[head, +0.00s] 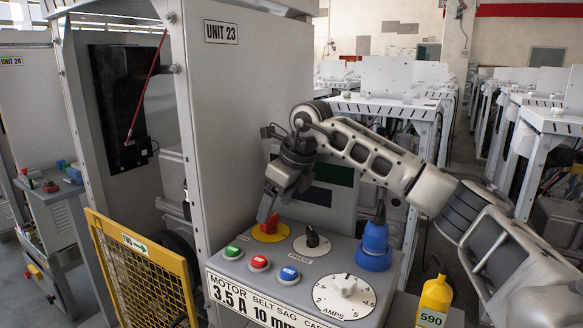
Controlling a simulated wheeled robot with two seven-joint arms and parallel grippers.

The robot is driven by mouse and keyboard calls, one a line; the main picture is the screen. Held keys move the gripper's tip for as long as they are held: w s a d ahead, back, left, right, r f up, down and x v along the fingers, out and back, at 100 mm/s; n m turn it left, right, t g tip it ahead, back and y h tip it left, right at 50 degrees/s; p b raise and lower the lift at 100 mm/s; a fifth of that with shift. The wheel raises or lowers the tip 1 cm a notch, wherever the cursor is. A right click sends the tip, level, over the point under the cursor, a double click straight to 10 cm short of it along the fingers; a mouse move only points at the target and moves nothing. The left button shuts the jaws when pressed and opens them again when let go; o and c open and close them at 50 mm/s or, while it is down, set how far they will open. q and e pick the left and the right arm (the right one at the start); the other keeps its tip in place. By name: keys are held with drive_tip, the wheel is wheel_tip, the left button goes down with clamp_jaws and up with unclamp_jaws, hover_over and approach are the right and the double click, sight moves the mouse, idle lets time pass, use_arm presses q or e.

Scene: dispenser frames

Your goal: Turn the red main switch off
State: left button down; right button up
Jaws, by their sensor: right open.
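The red main switch (270,223) is a red knob on a yellow round plate (266,236), at the back left of the sloping control panel (318,238) of Unit 23. My right gripper (268,208) reaches in from the right and points down, its fingers just above or at the red knob. The jaws are open, and I cannot tell whether they touch the knob. The fingers hide part of the knob, so its exact turn is hard to read. My left gripper is not in view.
Beside the switch is a black PHASE knob (312,238). In front are green (232,252), red (259,263) and blue RESET (289,275) buttons and a white AMPS dial (344,286). A blue plug (375,245) stands at right, a yellow bottle (434,300) lower right.

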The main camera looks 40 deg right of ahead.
drive_tip(key=v, duration=1.2)
drive_tip(key=shift+s+r, duration=0.2)
drive_tip(key=shift+r, duration=0.1)
